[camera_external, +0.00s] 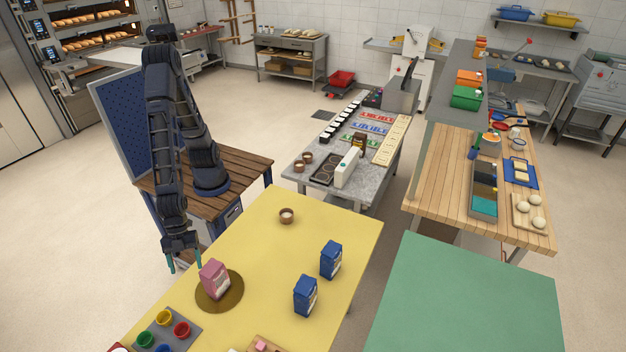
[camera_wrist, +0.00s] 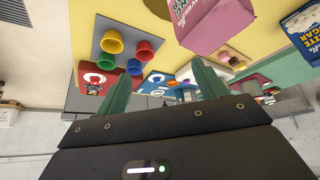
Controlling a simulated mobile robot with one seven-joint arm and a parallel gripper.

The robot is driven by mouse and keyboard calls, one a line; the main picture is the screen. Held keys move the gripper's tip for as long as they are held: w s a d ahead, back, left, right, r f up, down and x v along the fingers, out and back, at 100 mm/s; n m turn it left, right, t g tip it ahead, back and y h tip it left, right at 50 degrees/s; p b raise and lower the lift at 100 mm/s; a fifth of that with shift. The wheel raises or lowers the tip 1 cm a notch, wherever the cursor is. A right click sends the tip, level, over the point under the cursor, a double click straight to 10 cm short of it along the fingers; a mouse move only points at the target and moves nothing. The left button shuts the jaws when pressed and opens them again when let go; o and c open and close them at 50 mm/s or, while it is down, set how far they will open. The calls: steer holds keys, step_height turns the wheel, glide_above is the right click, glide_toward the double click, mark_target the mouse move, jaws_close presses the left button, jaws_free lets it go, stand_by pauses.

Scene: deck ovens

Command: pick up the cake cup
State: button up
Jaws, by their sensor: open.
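A small brown cup with pale contents (camera_external: 287,216) stands upright alone near the far edge of the yellow table (camera_external: 340,222); it looks like the cake cup. I do not make it out in the wrist view. My gripper (camera_external: 184,262) hangs fingers down at the table's left edge, left of the pink packet, well apart from the brown cup. In the wrist view its two green fingers (camera_wrist: 163,90) are spread with nothing between them. Two more brown cups (camera_external: 299,167) stand on the grey marble table behind.
A pink packet (camera_external: 214,279) stands on a round brown mat (camera_external: 233,301) close to my gripper. Two blue packets (camera_external: 331,259) stand to the right. Coloured cups (camera_wrist: 112,42) sit on a grey tray at the near left. The yellow tabletop around the brown cup is clear.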

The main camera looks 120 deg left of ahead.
steer(key=m, duration=0.2)
glide_toward(166, 326)
step_height(166, 326, up, 3)
steer(key=s+a, duration=0.1)
steer(key=a, duration=0.2)
steer(key=shift+h, duration=0.3)
steer(key=shift+s+d+x, duration=0.1)
steer(key=shift+s+x, duration=0.05)
steer(key=shift+x, duration=1.7)
steer(key=shift+s+d+x, duration=0.1)
steer(key=shift+x, duration=1.7)
steer(key=shift+s+d+x, duration=0.1)
steer(key=shift+s+x, duration=0.05)
steer(key=shift+x, duration=1.7)
steer(key=c, duration=1)
steer(key=shift+r, duration=0.15)
step_height(166, 326, up, 20)
steer(key=shift+f, duration=0.1)
